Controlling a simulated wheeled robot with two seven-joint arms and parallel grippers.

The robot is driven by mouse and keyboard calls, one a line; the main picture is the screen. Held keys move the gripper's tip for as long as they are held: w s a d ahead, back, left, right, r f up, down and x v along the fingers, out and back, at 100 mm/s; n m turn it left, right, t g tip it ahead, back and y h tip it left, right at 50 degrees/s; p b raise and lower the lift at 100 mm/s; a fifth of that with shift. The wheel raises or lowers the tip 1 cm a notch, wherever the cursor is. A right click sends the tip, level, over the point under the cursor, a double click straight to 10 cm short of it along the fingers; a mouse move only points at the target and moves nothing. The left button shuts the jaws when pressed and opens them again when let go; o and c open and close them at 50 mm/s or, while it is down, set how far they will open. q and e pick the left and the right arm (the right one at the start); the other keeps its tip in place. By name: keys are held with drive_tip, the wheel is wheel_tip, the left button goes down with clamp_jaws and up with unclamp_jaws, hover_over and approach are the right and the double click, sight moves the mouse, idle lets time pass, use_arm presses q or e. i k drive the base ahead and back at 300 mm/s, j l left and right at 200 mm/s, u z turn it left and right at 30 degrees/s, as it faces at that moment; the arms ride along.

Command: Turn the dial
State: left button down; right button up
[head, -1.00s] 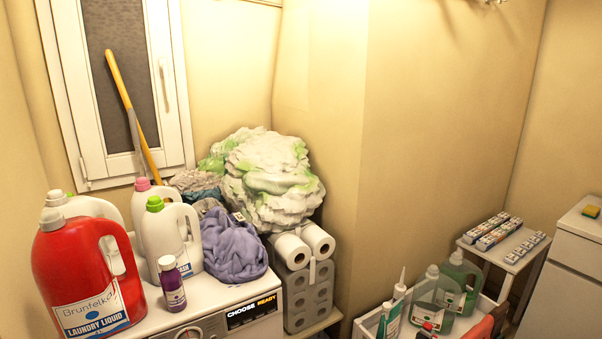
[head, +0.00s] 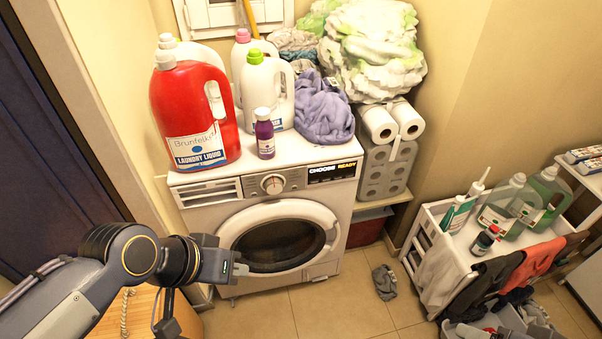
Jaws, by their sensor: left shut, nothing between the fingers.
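The dial (head: 273,184) is a round silver knob on the front panel of the white washing machine (head: 335,222), left of the lit display (head: 332,172) reading "CHOOSE READY". My left gripper (head: 240,268) comes in from the left, below and to the left of the dial. It appears in front of the lower left of the round door (head: 283,243), apart from the dial. It is shut and empty. My right gripper is not in view.
A red detergent jug (head: 192,118), white bottles (head: 268,92), a small purple bottle (head: 264,139) and purple cloth (head: 323,112) stand on the washer. A white cart (head: 437,212) with bottles and clothes stands right. A dark sock (head: 384,282) lies on the floor.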

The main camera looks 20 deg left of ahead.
sight(273, 186)
drive_tip(key=i+u, duration=0.15)
drive_tip(key=u, duration=0.2)
drive_tip(key=i+u, duration=0.15)
drive_tip(key=u, duration=0.2)
drive_tip(key=i+l+u, duration=0.1)
drive_tip(key=u, duration=0.25)
